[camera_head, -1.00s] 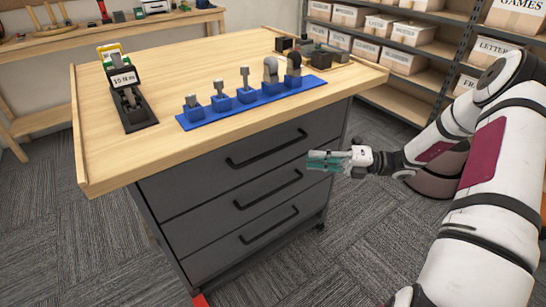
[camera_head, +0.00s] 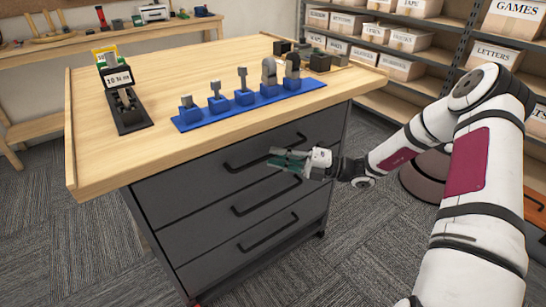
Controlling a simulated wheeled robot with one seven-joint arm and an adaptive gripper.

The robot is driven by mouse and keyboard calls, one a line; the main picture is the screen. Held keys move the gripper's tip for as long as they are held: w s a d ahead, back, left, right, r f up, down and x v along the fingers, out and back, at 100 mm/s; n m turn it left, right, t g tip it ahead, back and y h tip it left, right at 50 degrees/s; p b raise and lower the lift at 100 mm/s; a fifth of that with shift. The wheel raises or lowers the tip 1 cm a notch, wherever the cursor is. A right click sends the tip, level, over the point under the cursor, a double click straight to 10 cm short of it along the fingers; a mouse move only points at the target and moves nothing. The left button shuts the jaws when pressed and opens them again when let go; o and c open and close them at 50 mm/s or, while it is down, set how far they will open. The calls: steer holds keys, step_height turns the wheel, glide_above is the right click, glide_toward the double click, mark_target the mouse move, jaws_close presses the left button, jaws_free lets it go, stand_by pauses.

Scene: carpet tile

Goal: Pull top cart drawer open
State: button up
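The cart (camera_head: 160,198) is dark grey with a wooden top and three drawers, all closed. The top drawer (camera_head: 190,187) has a black bar handle (camera_head: 245,163). My gripper (camera_head: 274,160) is in front of the top drawer, its greenish fingertips at the right part of that handle and overlapping it in the picture. A gap shows between the fingers, and I cannot tell whether they touch the handle. The middle handle (camera_head: 262,198) and the bottom handle (camera_head: 268,232) are below.
The wooden top (camera_head: 120,165) overhangs the drawers and carries a blue tool rack (camera_head: 250,106), a dark display stand (camera_head: 127,108) and dark parts at the back right. Shelves with white boxes (camera_head: 402,69) stand behind. Carpet is clear before the cart.

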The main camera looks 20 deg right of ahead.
steer(key=shift+x, duration=0.85)
steer(key=shift+c, duration=0.2)
jaws_close()
steer(key=s+d+p, duration=0.4)
steer(key=s+p, duration=0.1)
steer(key=s, duration=0.9)
steer(key=s+d+p, duration=0.5)
steer(key=s+p, duration=0.1)
steer(key=s, duration=0.8)
steer(key=shift+s+d, duration=0.2)
steer(key=shift+s, duration=0.1)
steer(key=shift+o, duration=0.2)
jaws_free()
